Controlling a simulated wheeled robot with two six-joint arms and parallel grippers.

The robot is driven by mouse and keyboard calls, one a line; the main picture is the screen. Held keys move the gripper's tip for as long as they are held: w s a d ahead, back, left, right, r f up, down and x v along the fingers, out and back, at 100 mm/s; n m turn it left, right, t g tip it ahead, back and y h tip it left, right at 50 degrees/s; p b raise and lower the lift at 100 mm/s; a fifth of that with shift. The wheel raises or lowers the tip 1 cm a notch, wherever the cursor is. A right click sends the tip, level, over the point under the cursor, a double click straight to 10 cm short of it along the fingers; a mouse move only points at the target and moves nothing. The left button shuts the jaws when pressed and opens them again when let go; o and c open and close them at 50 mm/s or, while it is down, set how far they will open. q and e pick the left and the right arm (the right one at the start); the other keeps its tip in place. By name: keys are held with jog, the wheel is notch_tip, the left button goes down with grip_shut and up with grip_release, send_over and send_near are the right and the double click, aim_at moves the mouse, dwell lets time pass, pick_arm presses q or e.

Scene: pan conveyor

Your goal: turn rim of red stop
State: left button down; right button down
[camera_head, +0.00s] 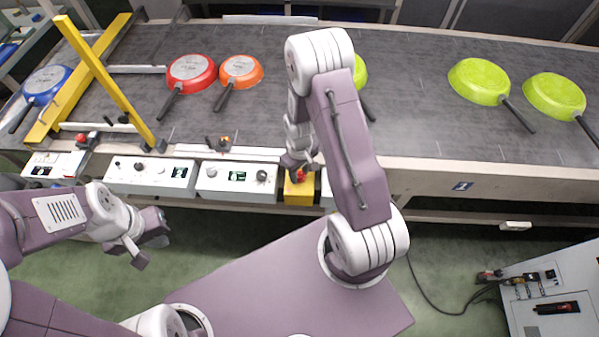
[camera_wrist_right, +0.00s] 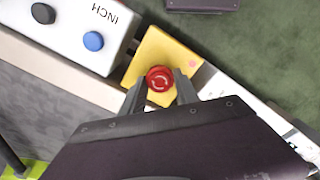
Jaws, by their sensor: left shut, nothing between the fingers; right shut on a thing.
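The red stop (camera_head: 300,175) is a round mushroom button on a yellow box (camera_head: 299,193) at the conveyor's front edge. In the right wrist view the red stop (camera_wrist_right: 159,79) shows its round top with pale markings, on the yellow box (camera_wrist_right: 152,55). My right gripper (camera_head: 298,168) reaches down to it, its two dark fingers (camera_wrist_right: 160,88) on either side of the red rim, shut on it. My left gripper (camera_head: 146,246) is shut and empty, low at the left, away from the conveyor.
White control boxes (camera_head: 150,176) with knobs line the conveyor's front edge beside the yellow box. Red (camera_head: 192,70), orange (camera_head: 240,69), blue (camera_head: 46,82) and green (camera_head: 479,80) pans lie on the belt. A yellow frame (camera_head: 100,75) spans the left end.

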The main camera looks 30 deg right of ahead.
jog(key=m, duration=0.5)
jog(key=shift+p, duration=0.4)
jog(key=shift+s+m, duration=0.1)
jog(key=shift+m, duration=2.2)
jog(key=c, duration=0.9)
grip_release()
notch_tip(320, 180, up, 9)
